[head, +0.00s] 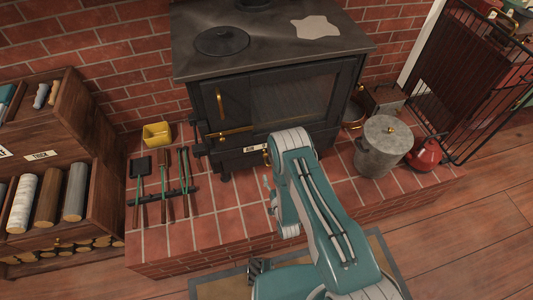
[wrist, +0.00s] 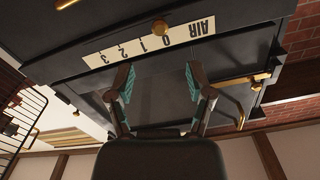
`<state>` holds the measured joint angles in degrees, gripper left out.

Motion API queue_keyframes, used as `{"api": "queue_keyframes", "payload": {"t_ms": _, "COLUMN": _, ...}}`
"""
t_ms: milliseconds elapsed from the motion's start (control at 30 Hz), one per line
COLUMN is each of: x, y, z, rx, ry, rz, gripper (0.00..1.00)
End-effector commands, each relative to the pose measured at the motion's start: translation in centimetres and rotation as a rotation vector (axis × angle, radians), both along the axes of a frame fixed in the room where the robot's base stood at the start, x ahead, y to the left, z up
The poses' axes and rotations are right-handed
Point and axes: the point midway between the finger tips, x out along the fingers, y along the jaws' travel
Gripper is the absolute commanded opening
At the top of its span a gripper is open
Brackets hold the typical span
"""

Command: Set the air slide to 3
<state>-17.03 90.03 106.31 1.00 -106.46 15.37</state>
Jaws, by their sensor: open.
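The air slide is a cream plate (wrist: 105,55) marked AIR, 0, 1, 2, 3 on the front of the black stove (head: 270,95). It appears upside down in the wrist view. Its round brass knob (wrist: 160,28) is at the 0 end, nearest the 0 of the numbers. In the head view the plate (head: 254,148) shows only partly, with my arm covering its right part. My gripper (wrist: 160,72) is open and empty, its two fingers apart in front of the plate. The knob lies beyond the fingertips, roughly centred between them, and appears untouched. The head view mostly hides my gripper behind my arm.
A brass handle (wrist: 232,107) is right of my fingers in the wrist view. On the brick hearth (head: 205,225) are fire tools (head: 164,185), a yellow box (head: 157,134), a lidded metal bin (head: 384,148) and a red kettle (head: 425,154). Log shelves (head: 88,215) stand left.

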Motion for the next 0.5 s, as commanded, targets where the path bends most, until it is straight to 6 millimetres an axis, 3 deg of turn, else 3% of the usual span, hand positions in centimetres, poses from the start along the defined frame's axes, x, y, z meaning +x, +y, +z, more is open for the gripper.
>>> {"api": "queue_keyframes", "payload": {"t_ms": 500, "x": 8.1, "y": 2.4, "z": 0.1, "rx": 0.000, "ry": -0.002, "rz": -0.001, "gripper": 0.67}}
